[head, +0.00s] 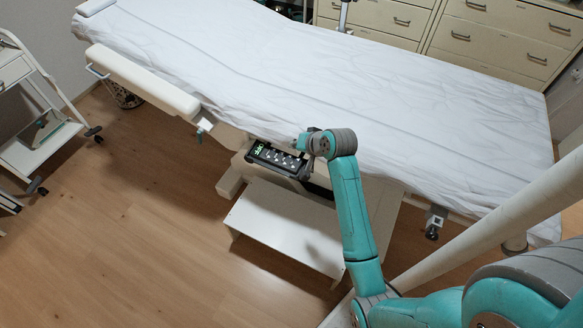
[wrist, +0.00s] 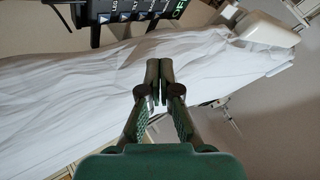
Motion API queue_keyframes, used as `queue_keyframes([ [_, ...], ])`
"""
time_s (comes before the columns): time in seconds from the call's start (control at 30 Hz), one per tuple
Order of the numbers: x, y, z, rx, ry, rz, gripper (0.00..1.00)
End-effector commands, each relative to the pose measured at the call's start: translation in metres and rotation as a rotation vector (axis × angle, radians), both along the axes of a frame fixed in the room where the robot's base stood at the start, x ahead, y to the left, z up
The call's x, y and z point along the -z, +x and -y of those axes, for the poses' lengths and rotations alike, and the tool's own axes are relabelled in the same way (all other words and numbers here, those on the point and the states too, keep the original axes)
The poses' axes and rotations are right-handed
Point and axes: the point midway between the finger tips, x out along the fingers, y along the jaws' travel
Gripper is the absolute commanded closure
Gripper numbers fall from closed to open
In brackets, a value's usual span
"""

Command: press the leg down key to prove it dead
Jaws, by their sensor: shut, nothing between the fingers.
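The control panel (head: 278,158) is a dark box with rows of pale keys and a small lit green display, fixed at the near side of the couch. In the wrist view part of the panel (wrist: 122,22) shows at the top edge, with arrow keys and the green display (wrist: 179,8). The leg down key cannot be told from the other keys. My gripper (head: 302,143) is beside the panel's right part, by the sheet edge. In the wrist view its closed fingertips (wrist: 158,65) are empty, against a background of white sheet, and appear apart from the panel.
The couch (head: 300,70) with its white sheet fills the back. A padded armrest (head: 140,78) is on its left. A white step (head: 285,225) stands below the panel. Drawer cabinets (head: 490,40) are behind, a white trolley (head: 35,120) at left. Wooden floor (head: 120,230) is clear at front left.

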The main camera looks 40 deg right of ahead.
Motion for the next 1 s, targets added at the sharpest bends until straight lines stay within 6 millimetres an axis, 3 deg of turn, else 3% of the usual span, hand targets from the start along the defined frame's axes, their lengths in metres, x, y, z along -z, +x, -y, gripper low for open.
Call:
queue_keyframes([
  [0.37,0.007,-0.001,-0.001,-0.001,0.001,-0.002,1.0],
  [1.0,0.079,-0.001,-0.001,-0.001,0.001,-0.002,1.0],
])
